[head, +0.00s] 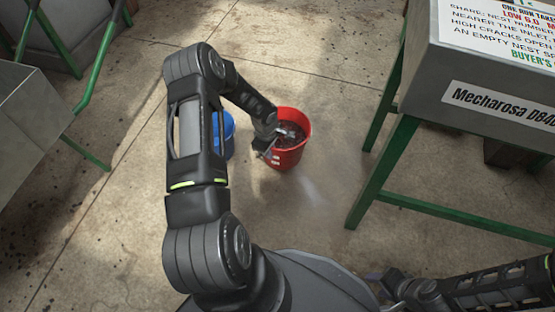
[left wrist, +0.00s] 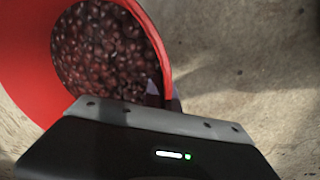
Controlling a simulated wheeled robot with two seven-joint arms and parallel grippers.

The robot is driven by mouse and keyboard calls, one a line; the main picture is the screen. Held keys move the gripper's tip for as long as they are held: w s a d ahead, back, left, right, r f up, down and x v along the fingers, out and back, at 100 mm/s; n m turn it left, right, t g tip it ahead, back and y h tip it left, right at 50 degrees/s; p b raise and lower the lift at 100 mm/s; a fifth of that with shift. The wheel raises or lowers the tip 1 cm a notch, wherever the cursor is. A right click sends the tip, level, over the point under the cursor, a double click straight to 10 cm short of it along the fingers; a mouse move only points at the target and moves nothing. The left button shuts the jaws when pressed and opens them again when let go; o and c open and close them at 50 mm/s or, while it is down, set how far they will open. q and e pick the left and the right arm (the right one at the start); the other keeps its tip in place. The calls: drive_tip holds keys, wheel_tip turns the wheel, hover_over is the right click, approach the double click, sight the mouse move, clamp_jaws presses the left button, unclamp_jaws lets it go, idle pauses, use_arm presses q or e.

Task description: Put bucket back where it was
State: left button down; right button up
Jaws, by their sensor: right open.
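A red bucket (head: 297,155) full of dark red cherries stands upright near the middle of the head view; I cannot tell if it is slightly off the floor. My left gripper (head: 272,143) is at its left rim. In the left wrist view, the red bucket (left wrist: 28,62) fills the upper left, and the fingertips (left wrist: 163,95) sit close together on both sides of the rim, seemingly shut on it. My right gripper (head: 388,286) is open and empty at the lower right, partly hidden by my own body.
A blue bucket (head: 229,136) stands just left of the red one, partly behind my left arm. A grey machine (head: 425,75) on a green frame (head: 365,180) is at the right. A grey metal bin (head: 35,120) with green legs is at the left. Concrete floor in front is clear.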

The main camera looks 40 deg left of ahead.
use_arm(q)
wheel_tip(320, 180, down, 5)
drive_tip(key=shift+w+f+b, duration=0.1)
drive_tip(key=shift+f+b, duration=0.05)
drive_tip(key=shift+b, duration=0.75)
wheel_tip(320, 180, down, 4)
drive_tip(key=shift+r+b, duration=0.15)
drive_tip(key=shift+b, duration=0.65)
drive_tip(key=c, duration=2.1)
unclamp_jaws()
drive_tip(key=shift+f, duration=0.25)
drive_tip(key=o, duration=0.4)
drive_tip(key=shift+r, duration=0.1)
